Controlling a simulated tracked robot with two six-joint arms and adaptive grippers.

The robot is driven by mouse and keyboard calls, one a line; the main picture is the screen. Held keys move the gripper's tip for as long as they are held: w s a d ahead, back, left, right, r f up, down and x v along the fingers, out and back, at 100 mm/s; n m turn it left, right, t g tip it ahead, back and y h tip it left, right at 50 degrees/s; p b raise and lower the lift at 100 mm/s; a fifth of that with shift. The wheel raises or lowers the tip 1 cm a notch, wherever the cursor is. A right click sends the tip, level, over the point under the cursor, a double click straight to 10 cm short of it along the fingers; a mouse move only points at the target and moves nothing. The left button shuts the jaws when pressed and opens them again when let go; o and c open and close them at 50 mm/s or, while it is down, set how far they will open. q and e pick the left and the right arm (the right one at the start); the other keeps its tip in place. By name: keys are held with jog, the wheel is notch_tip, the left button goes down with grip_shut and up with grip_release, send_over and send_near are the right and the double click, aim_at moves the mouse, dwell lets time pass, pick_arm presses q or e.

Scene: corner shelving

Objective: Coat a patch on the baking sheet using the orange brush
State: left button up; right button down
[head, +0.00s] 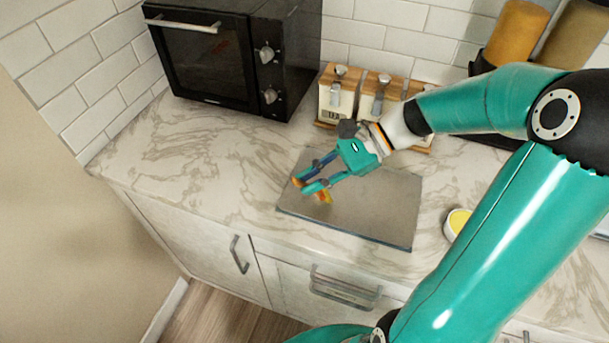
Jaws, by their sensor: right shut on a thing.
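The grey baking sheet (372,206) lies flat on the marble counter. My right gripper (309,184) is over the left part of the sheet and shut on the orange brush (324,196). Only small orange parts of the brush show between and below the fingers. I cannot tell whether its bristles touch the sheet. No coated patch can be made out on the visible part of the sheet. My left gripper is not in view.
A black oven (235,50) stands at the back left. Wooden-framed jars (340,95) stand behind the sheet. A small bowl with yellow content (457,222) is right of the sheet, partly behind my right arm. The counter left of the sheet is clear.

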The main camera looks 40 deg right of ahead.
jog(key=shift+s+d+p, duration=1.15)
jog(key=shift+s+d, duration=2.45)
jog(key=shift+s, duration=2.1)
jog(key=shift+w+a+p, duration=0.65)
jog(key=shift+w+a, duration=0.95)
jog(key=shift+w, duration=2.3)
jog(key=shift+w+a+p, duration=0.6)
jog(key=shift+w+a, duration=1)
jog(key=shift+w, duration=2.3)
jog(key=s+d+p, duration=0.1)
jog(key=s+d, duration=0.3)
jog(key=s, duration=0.3)
jog(key=s+d, duration=0.4)
jog(key=s, duration=0.4)
jog(key=shift+f+p, duration=0.15)
jog(key=shift+p, duration=0.25)
